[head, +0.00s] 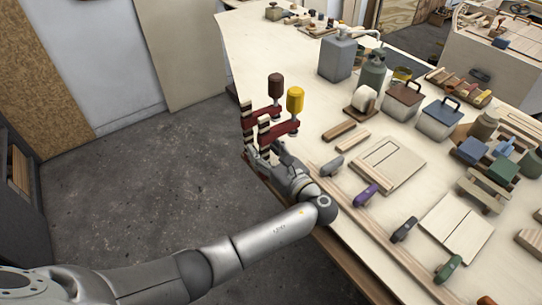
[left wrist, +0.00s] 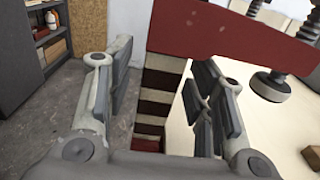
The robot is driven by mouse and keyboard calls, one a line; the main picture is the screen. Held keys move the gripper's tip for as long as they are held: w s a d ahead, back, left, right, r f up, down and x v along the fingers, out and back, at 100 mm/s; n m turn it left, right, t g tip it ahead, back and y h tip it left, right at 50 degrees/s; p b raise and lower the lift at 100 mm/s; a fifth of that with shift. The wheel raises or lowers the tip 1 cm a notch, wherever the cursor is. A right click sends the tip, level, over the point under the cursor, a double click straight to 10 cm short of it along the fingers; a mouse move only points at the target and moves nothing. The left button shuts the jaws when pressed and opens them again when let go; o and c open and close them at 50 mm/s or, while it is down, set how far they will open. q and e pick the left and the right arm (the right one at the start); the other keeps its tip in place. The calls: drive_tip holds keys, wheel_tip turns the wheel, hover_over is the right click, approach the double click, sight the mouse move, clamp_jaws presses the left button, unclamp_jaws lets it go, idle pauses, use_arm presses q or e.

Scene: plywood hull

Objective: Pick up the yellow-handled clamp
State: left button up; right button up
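The yellow-handled clamp (head: 295,100) stands at the bench's near left edge, its red jaw reaching right under the upright yellow handle. A similar clamp with a brown handle (head: 276,86) stands just behind it. My left gripper (head: 263,158) is at the clamps' striped bars, low beside the edge. In the left wrist view, its fingers are apart, one on each side of a striped bar (left wrist: 160,98) under a red jaw (left wrist: 210,28). The left finger shows a gap to the bar; contact on the right is unclear. No handle colour shows there. My right gripper is out of view.
The plywood bench (head: 335,190) carries a purple-handled tool (head: 366,194), a grey-handled tool (head: 332,166), wood boards (head: 385,163) and, further back, metal cans (head: 337,57). Open concrete floor (head: 150,190) lies left of the bench. A dark shelf (left wrist: 45,55) stands beyond.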

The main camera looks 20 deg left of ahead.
use_arm(q)
clamp_jaws()
idle(0.4)
drive_tip(key=shift+b, duration=0.4)
drive_tip(key=shift+s+a+r, duration=0.1)
drive_tip(key=shift+s+a, duration=0.35)
drive_tip(key=s+a+b, duration=0.1)
drive_tip(key=s+a, duration=0.9)
drive_tip(key=s, duration=0.3)
drive_tip(key=shift+a, duration=0.15)
drive_tip(key=shift+s+r, duration=0.1)
drive_tip(key=shift+r, duration=0.05)
